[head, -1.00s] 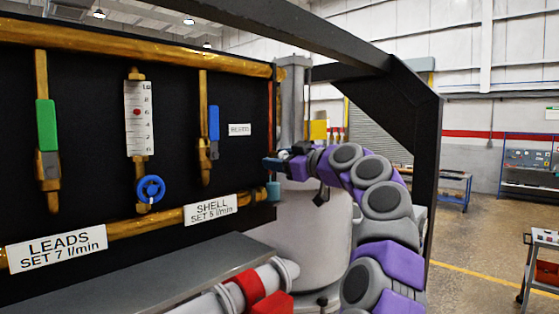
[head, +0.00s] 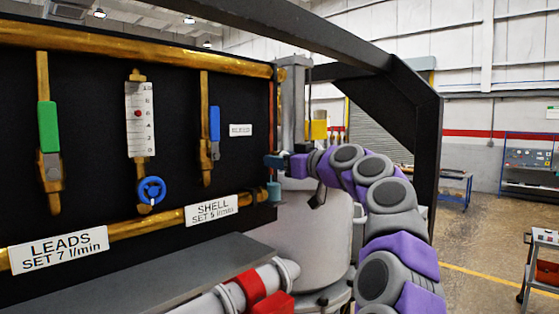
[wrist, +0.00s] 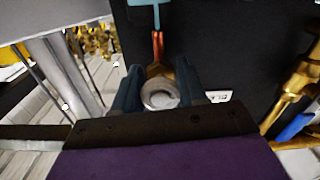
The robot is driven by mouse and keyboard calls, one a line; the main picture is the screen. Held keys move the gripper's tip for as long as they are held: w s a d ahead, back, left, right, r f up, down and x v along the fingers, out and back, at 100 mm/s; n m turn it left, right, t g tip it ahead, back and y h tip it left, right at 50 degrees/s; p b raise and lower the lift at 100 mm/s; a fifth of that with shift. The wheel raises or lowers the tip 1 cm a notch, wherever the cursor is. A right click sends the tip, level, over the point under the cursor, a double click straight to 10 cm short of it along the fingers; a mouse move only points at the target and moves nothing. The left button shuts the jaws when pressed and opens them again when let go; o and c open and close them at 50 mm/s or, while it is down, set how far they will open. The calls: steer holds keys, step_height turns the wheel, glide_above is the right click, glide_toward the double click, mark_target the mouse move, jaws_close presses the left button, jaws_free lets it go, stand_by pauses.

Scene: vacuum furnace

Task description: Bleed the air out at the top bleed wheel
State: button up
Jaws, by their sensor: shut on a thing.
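My gripper (head: 272,161) is at the right edge of the black panel, beside the small white label. In the wrist view its two dark blue fingers (wrist: 158,82) stand on either side of a round grey bleed wheel (wrist: 160,94) and are shut on it. A brass-coloured fitting with a reddish pipe (wrist: 158,50) runs from the wheel toward a teal cup (head: 273,191), which hangs below the gripper in the head view. The wheel is hidden behind my gripper in the head view.
The panel carries a green-handled valve (head: 48,127), a flow gauge (head: 140,119) with a blue wheel (head: 151,190), and a blue-handled valve (head: 214,123). A grey column (head: 292,105) stands right behind my gripper. A black frame post (head: 425,150) is to the right.

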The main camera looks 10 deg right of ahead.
steer(key=m+p, duration=1.1)
steer(key=m, duration=0.6)
steer(key=shift+a, duration=0.15)
steer(key=shift+f+m, duration=0.15)
steer(key=shift+m, duration=0.25)
steer(key=o, duration=1)
steer(key=shift+o, duration=0.2)
steer(key=shift+s, duration=0.1)
steer(key=b+v, duration=0.3)
steer(key=v, duration=1.4)
steer(key=shift+d, duration=0.35)
